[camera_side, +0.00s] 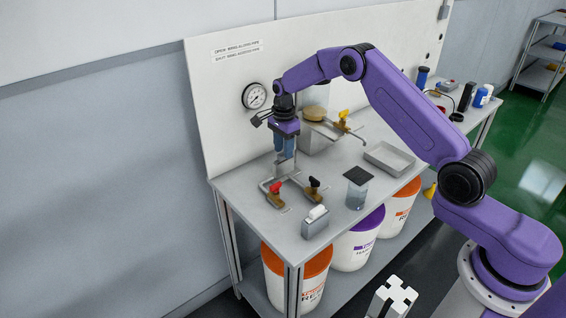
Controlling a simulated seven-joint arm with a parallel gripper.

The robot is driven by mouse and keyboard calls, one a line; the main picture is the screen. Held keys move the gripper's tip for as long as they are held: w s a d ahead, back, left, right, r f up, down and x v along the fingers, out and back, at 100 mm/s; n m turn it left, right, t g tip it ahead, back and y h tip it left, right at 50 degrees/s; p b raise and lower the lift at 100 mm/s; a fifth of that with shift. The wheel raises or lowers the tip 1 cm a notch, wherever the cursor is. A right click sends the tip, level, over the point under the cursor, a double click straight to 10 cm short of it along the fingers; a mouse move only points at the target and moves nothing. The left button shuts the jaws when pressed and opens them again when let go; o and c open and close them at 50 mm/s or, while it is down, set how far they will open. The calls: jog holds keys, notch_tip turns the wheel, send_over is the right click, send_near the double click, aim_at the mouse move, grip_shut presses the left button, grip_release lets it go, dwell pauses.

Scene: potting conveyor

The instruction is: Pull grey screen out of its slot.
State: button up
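I cannot pick out the grey screen or its slot with certainty in the side view. My gripper (284,153) points down over the left back part of the bench, near the panel with the gauge. Its blue fingers are small here, and I cannot tell whether they are apart or closed, or whether anything is between them. A grey housing (318,140) with a tan round piece (314,114) on top stands to the right, partly hidden by my arm.
A clear container with a dark square top (358,177), a small grey box (315,224) and a shallow tray (389,147) stand on the bench (335,207). A pressure gauge (254,96) is on the back panel. Bottles (480,97) stand at the far right. Buckets (352,247) are underneath.

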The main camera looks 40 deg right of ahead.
grip_shut()
jog(key=shift+r, duration=0.1)
jog(key=shift+r, duration=3)
jog(key=shift+r, duration=0.35)
jog(key=shift+r, duration=1.3)
notch_tip(320, 180, up, 7)
dwell(0.7)
